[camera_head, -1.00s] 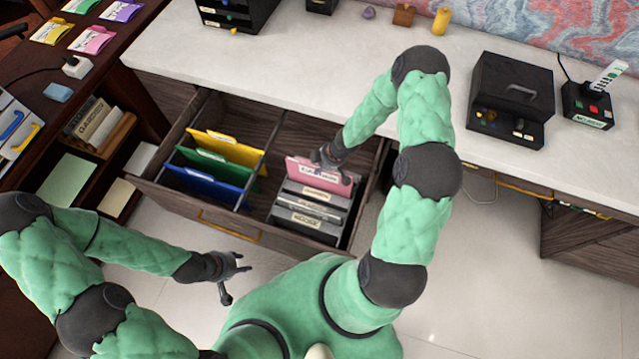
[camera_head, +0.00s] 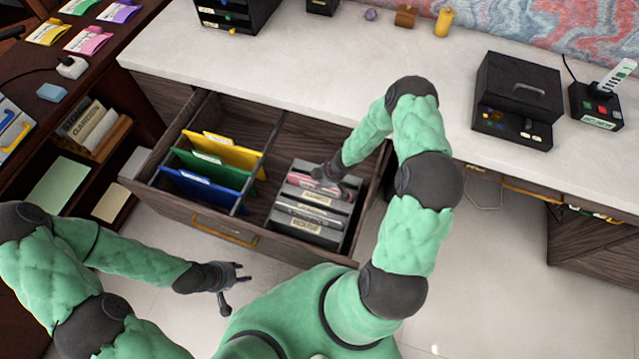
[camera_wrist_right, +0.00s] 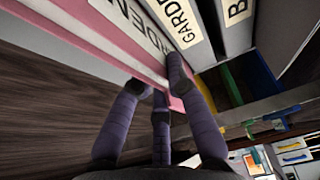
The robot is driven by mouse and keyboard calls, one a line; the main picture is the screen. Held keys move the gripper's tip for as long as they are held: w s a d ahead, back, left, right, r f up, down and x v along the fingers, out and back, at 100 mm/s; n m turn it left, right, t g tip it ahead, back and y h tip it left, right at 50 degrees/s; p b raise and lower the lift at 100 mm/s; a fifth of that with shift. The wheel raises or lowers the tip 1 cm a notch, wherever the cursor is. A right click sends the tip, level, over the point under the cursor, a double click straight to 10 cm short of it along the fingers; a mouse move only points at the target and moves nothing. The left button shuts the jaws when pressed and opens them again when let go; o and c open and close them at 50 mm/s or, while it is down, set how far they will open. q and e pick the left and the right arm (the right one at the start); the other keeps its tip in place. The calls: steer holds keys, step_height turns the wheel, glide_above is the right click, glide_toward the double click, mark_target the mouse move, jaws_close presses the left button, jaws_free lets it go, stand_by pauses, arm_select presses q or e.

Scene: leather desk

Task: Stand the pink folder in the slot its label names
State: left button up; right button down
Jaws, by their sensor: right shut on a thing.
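The pink folder (camera_head: 301,180) is low in the rear slot of the grey rack (camera_head: 350,226) in the drawer's right part; only its top strip shows. My right gripper (camera_head: 325,179) is shut on its upper edge. In the right wrist view the pink folder (camera_wrist_right: 112,40) lies between the fingers (camera_wrist_right: 165,92), with a partly cut-off label ending in "DEN". A white slot label (camera_wrist_right: 180,20) beside it reads "GARDE", cut off; another starts with "B". Whether the folder touches the slot's bottom is hidden. My left gripper (camera_head: 232,284) is open and empty in front of the drawer.
Yellow (camera_head: 228,152), green (camera_head: 210,168) and blue (camera_head: 196,188) folders stand in the drawer's left part, behind a divider. The open drawer's front (camera_head: 215,228) has a brass handle. The white desktop (camera_head: 300,75) above is mostly clear. A black box (camera_head: 515,95) stands at right.

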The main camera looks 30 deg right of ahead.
steer(key=shift+f, duration=0.2)
steer(key=c, duration=1.2)
jaws_free()
steer(key=shift+r, duration=0.1)
steer(key=p+v, duration=0.6)
steer(key=v, duration=0.6)
steer(key=shift+r, duration=0.1)
steer(key=shift+r, duration=0.1)
